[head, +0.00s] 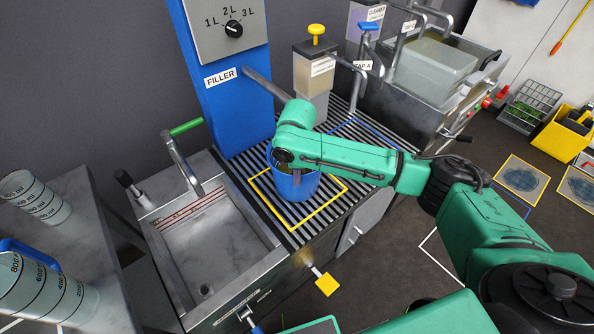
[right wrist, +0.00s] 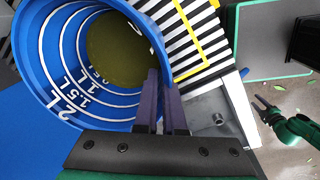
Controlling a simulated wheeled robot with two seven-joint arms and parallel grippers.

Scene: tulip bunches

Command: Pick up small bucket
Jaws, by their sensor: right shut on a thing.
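The small blue bucket (head: 304,187) is upright at the yellow-outlined square on the slatted grating, below the filler spout. In the right wrist view the bucket (right wrist: 40,60) shows white litre rings inside and a murky olive-brown bottom, perhaps liquid. My right gripper (right wrist: 160,100) is shut on the bucket's rim wall. In the head view my right gripper (head: 291,165) hangs over the bucket, and its fingers are mostly hidden. I cannot tell whether the bucket's base touches the grating. My left gripper (right wrist: 259,104) shows small in the right wrist view, apart from the bucket, seemingly open and empty.
A metal sink (head: 210,250) with a green-handled tap is left of the grating. The blue filler column (head: 230,105) stands behind. A dispenser with a yellow knob (head: 313,75) and tap A are behind my right arm. Measuring jugs (head: 45,290) stand at far left.

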